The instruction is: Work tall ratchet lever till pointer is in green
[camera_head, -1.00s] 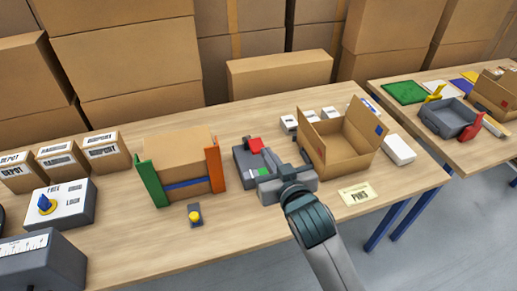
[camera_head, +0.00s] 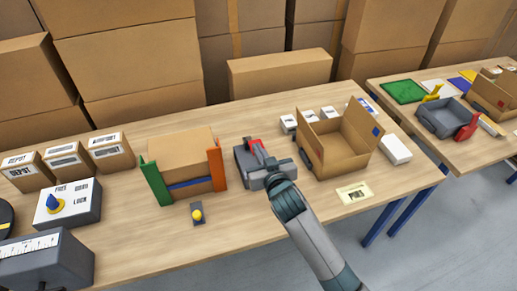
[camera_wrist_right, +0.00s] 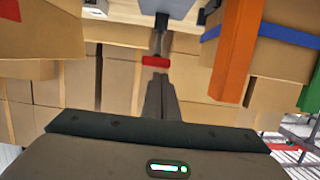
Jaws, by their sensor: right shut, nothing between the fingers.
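The dark grey ratchet box (camera_head: 240,163) stands mid-table, between the carton in the green and orange frame and the open carton. Its red lever end (camera_head: 256,142) shows just past my right gripper (camera_head: 262,158), which covers much of the box. In the right wrist view the red lever end (camera_wrist_right: 155,61) lies just beyond the tips of my right gripper (camera_wrist_right: 158,85). The fingers are together with nothing between them; I cannot tell whether they touch the lever. The pointer and green zone are not visible in the head view. My left gripper is not in view.
An open carton (camera_head: 328,150) stands close on the right, and the orange post (camera_head: 216,168) close on the left. A small yellow-knobbed part (camera_head: 197,214) and a label card (camera_head: 355,193) lie in front.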

